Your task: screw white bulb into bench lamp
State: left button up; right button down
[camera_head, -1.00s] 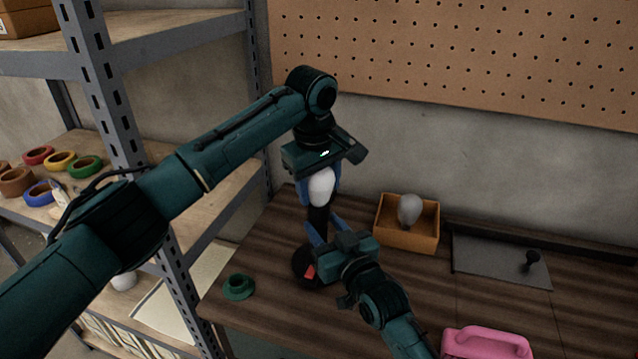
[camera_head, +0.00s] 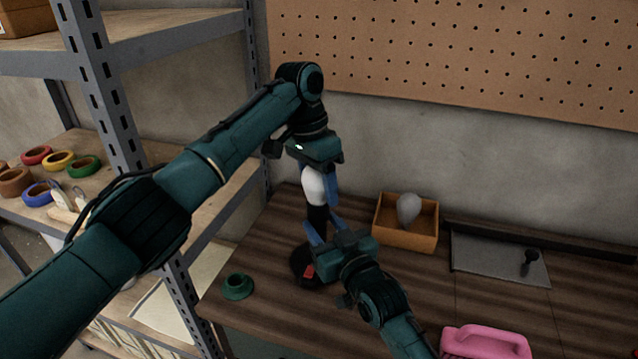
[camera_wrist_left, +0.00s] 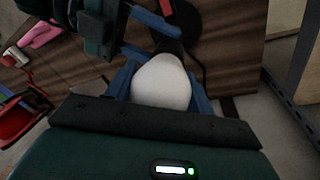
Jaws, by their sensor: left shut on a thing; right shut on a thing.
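The white bulb (camera_head: 314,187) is upright between the blue fingers of my left gripper (camera_head: 319,190), which is shut on it from above. It also shows in the left wrist view (camera_wrist_left: 162,84). Directly below it is the black stem of the bench lamp (camera_head: 317,217), whose round dark base (camera_head: 300,262) with a red switch (camera_head: 309,271) rests on the bench. The bulb's lower end meets the stem's top; how far it is seated is hidden. My right gripper (camera_head: 325,230) is shut on the lamp stem from the front right.
An orange box (camera_head: 405,238) holding a grey bulb (camera_head: 408,208) stands right of the lamp. A green cup-like piece (camera_head: 238,286) sits at the bench's left edge. A pink object (camera_head: 486,343) lies at front right, a grey mat (camera_head: 497,262) behind it. A metal shelf post (camera_head: 115,120) stands left.

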pick_arm(q)
jog(key=m, duration=0.3)
jog(key=shift+g, duration=0.3)
jog(key=o, duration=1.1)
jog(key=shift+c, duration=0.2)
jog(key=shift+r, duration=2.25)
jog(key=shift+o, duration=0.4)
